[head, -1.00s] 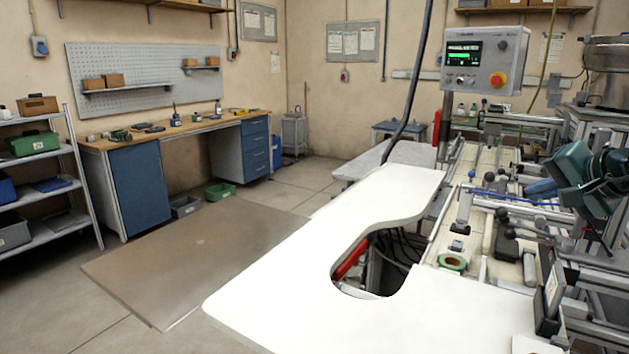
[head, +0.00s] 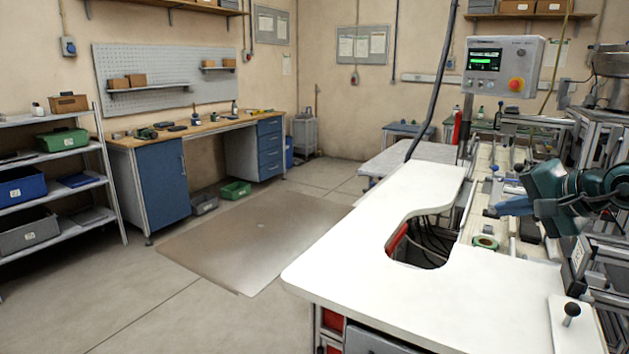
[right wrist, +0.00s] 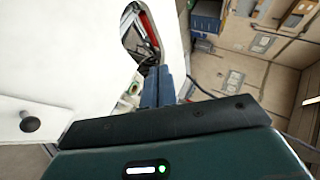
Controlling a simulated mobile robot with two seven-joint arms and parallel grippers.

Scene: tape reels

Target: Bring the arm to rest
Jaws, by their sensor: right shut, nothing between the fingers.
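My right arm reaches in from the right edge of the head view, teal and dark. Its right gripper (head: 503,209) has blue fingers that point left, above the machine side of the white worktop (head: 390,285). In the right wrist view the blue fingers (right wrist: 158,75) are together, with nothing between them. A green-rimmed tape reel (head: 485,243) lies on the machine bed below the gripper, clearly apart from it. My left gripper is in neither view.
A control panel (head: 500,67) stands behind the machine. A black knob (head: 571,309) rises from a white plate at the lower right. The worktop has a curved cut-out. Open floor lies left, with a brown mat (head: 250,240), a shelf rack (head: 115,195) and a workbench (head: 160,185).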

